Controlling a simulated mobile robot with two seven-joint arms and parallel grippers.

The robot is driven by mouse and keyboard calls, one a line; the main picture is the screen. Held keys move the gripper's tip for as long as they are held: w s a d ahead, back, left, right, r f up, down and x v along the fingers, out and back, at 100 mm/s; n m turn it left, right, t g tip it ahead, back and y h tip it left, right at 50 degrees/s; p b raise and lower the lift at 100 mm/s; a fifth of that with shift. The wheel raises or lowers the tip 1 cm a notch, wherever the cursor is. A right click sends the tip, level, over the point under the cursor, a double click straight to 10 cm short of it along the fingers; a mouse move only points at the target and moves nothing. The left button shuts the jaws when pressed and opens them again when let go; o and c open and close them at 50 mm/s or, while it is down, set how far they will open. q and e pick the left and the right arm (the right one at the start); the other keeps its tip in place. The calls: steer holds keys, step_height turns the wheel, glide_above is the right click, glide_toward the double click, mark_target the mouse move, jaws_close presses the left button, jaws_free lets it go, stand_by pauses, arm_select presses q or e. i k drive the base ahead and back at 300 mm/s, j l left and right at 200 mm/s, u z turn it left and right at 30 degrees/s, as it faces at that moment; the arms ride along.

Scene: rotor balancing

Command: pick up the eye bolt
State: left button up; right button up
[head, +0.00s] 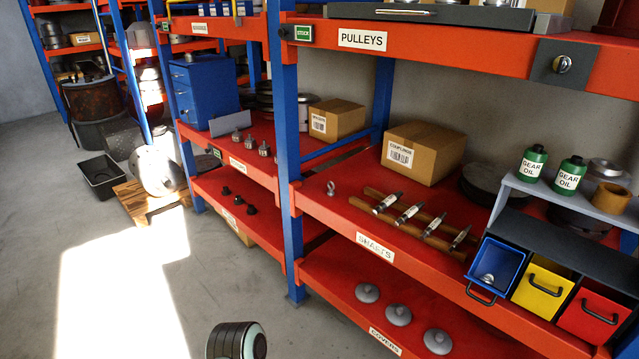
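A small grey eye bolt (331,188) with a ring-shaped top stands on the red middle shelf labelled SHAFTS (322,207), near its left end and close to the blue upright. Nothing touches it that I can see. Neither of my grippers is in view. A dark rounded part of my own arm shows at the bottom edge of the head view.
Right of the eye bolt, several metal shafts (409,214) lie across wooden rails. A COUPLINGS box (424,152) stands behind. Blue (495,262), yellow and red bins stand at the right. The blue upright (290,150) and PULLEYS shelf (450,38) bound the space.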

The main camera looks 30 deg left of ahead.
mark_target(330, 193)
steer(key=i+j+u, duration=0.1)
steer(key=i+j, duration=0.3)
steer(key=j, duration=0.3)
steer(key=i+j+u, duration=0.1)
steer(key=i+j, duration=0.35)
steer(key=j, duration=0.2)
steer(key=i+j+u, duration=0.15)
steer(key=i+j, duration=0.3)
steer(key=j, duration=0.15)
